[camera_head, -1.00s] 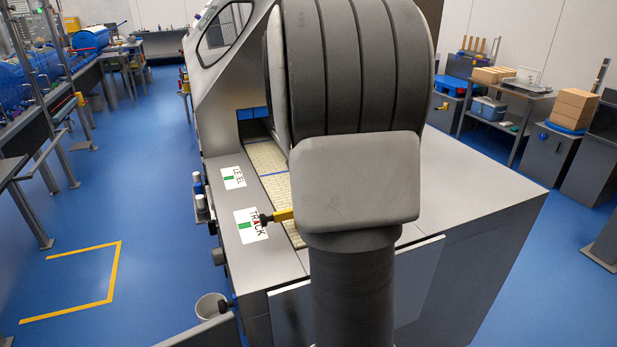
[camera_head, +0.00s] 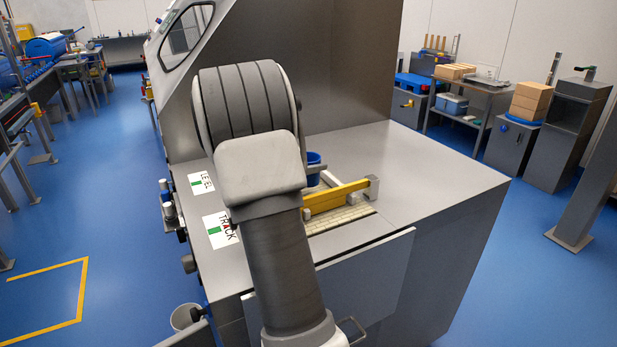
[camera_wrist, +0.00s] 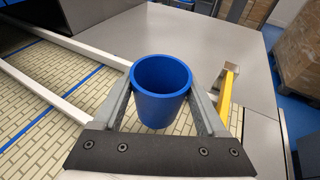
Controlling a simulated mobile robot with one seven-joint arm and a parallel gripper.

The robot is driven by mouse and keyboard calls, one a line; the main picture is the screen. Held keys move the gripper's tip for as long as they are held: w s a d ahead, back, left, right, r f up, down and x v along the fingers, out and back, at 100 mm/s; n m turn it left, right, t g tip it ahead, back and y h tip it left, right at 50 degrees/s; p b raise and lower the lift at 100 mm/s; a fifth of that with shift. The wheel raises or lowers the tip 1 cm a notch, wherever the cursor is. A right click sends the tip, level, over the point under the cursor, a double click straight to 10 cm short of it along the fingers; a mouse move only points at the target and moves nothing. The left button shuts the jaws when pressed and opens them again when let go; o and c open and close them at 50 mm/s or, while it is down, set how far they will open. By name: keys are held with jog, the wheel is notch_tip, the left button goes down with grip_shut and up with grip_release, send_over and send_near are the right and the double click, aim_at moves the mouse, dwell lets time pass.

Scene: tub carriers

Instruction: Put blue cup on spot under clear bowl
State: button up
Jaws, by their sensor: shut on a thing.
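The blue cup (camera_wrist: 161,88) is upright between the two fingers of my gripper (camera_wrist: 160,105) in the wrist view. My gripper is shut on it, with one finger along each side. The cup looks empty. No clear bowl can be made out in either view. I cannot tell whether the cup touches the track.
The tiled track (camera_wrist: 50,75) has blue lines and white rails (camera_wrist: 75,47). A yellow bar (camera_head: 340,196) with a grey end block lies beside the cup. The grey machine top (camera_head: 420,185) to the right is clear. A sloped hood (camera_head: 340,70) rises behind.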

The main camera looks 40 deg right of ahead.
jog(key=shift+f+b, duration=0.35)
jog(key=shift+f, duration=1.55)
jog(key=shift+f, duration=0.1)
jog(key=o, duration=0.9)
jog(key=shift+f, duration=0.1)
jog(key=o, duration=0.4)
